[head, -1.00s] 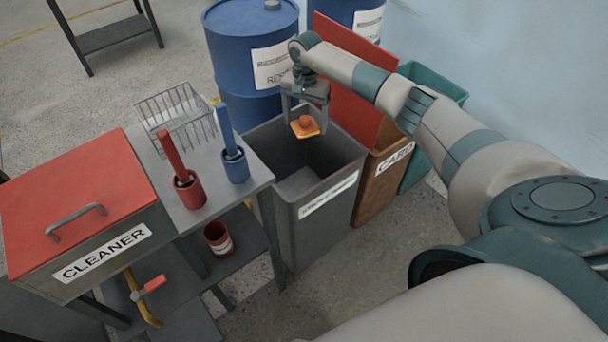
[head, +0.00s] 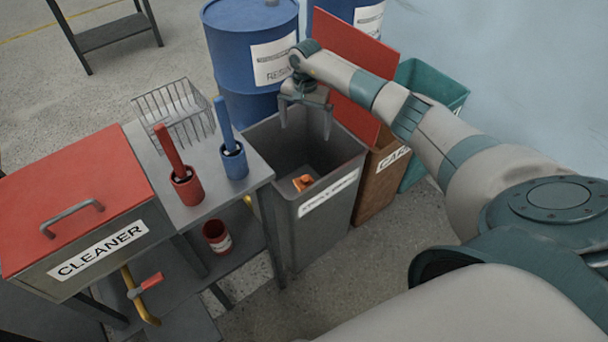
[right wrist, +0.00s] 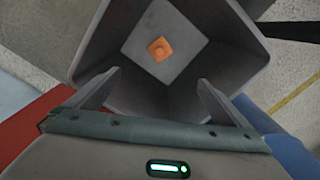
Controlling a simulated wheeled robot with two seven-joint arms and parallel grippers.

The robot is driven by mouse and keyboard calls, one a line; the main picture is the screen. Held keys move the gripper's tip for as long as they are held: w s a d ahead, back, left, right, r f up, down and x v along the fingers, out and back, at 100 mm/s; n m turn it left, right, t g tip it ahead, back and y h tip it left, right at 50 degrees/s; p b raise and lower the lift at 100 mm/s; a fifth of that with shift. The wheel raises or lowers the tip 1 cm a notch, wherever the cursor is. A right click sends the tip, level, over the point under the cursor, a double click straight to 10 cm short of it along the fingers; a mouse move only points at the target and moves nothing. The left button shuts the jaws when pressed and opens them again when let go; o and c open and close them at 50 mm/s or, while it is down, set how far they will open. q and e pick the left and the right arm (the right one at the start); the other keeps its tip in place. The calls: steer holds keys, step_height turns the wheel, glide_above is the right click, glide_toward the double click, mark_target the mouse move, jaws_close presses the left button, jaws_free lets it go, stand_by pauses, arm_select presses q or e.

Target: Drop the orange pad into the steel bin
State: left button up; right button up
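The orange pad (head: 303,182) is inside the grey steel bin (head: 331,203). In the right wrist view the pad (right wrist: 160,49) shows against the lighter bin floor, between the walls of the bin (right wrist: 222,38). My right gripper (head: 305,132) is open and empty above the bin's opening. Its two fingers are spread apart in the right wrist view (right wrist: 155,88), and the pad is apart from them. My left gripper is not in view.
A brown bin with a raised red lid (head: 345,75) stands right of the steel bin, with a teal bin (head: 432,84) beyond. Blue drums (head: 250,50) stand behind. A bench on the left holds a wire basket (head: 175,112), brush holders and a red-lidded cleaner box (head: 75,200).

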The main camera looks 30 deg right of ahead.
arm_select(q)
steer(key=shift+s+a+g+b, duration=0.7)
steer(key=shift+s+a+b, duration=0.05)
steer(key=shift+b, duration=0.25)
arm_select(e)
step_height(320, 180, up, 17)
steer(key=shift+r, duration=0.2)
steer(key=shift+f, duration=0.1)
stand_by(0.4)
